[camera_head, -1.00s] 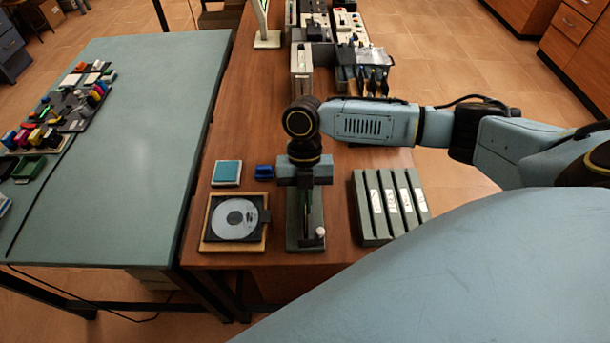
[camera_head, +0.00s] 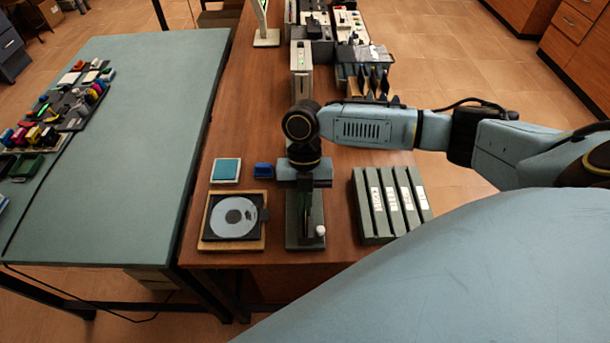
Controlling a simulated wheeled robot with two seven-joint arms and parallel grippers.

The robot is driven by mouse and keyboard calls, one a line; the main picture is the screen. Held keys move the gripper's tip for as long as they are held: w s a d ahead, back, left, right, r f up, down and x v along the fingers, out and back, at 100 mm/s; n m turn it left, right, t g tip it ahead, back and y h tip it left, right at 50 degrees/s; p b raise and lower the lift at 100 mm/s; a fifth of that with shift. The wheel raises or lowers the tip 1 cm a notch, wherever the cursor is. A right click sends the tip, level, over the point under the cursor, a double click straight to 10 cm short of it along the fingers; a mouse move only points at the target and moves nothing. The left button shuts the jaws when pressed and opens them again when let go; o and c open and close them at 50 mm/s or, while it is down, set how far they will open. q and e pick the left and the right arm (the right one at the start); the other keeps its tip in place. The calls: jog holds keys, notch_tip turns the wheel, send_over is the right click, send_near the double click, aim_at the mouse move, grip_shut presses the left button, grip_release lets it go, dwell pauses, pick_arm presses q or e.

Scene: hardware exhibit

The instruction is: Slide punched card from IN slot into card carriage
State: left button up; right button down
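My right gripper (camera_head: 307,210) points down over a narrow grey-green device (camera_head: 305,241) with a white knob (camera_head: 320,231), near the front edge of the brown table. This device may be the card carriage. The palm and wrist hide the fingertips from above, so whether they are apart or hold a card is unclear. A grey-green rack (camera_head: 374,237) with several labelled slots stands right of the gripper; I cannot read which is IN. No punched card can be made out. My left gripper is out of view.
A disc in a black case (camera_head: 237,218), a teal-topped pad (camera_head: 226,171) and a small blue block (camera_head: 264,170) lie left of the device. A beige upright box (camera_head: 301,70) stands behind my wrist. The green table (camera_head: 130,170) is mostly clear.

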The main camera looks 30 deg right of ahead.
jog(key=shift+f+b, duration=0.5)
jog(key=shift+f, duration=0.55)
jog(key=c, duration=1.6)
grip_release()
jog(key=shift+r, duration=0.1)
notch_tip(320, 180, up, 8)
jog(key=p, duration=0.7)
jog(key=shift+p, duration=0.35)
